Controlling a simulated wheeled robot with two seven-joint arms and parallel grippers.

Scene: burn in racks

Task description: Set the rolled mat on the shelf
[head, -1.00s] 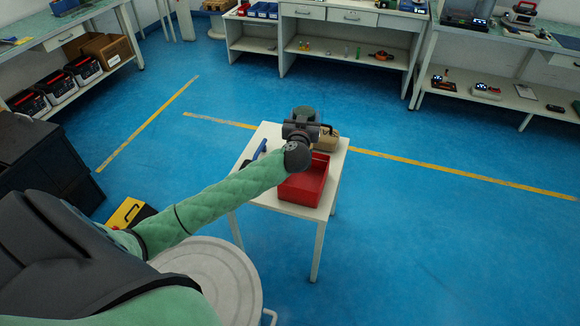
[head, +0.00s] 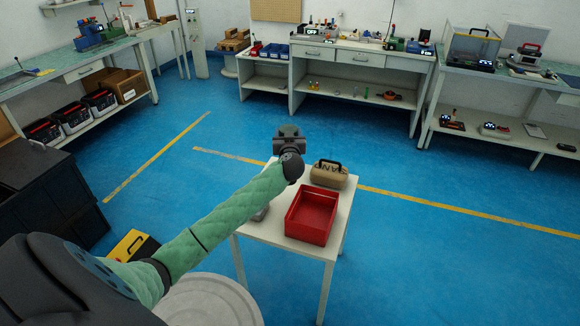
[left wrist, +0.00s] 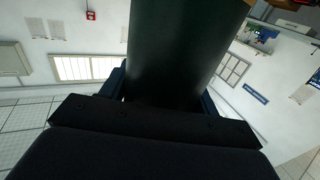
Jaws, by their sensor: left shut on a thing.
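The rolled mat (left wrist: 178,50) is a dark green cylinder that fills the upper middle of the left wrist view. My left gripper (left wrist: 165,98) is shut on it, with a finger on each side. In the head view my left gripper (head: 289,135) is raised over the far left part of the small white table, and the mat is mostly hidden by the gripper. The lower shelf (head: 340,93) of the middle bench is at the back, well beyond the gripper, with small items on it and bare stretches between. My right gripper is not in view.
On the small white table (head: 285,245) stand a red bin (head: 312,215) and a tan bag (head: 329,174). Another lower shelf (head: 470,135) is at the right. A round grey lid (head: 210,300) and a yellow-black case (head: 133,247) are near my left arm. The blue floor ahead is open.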

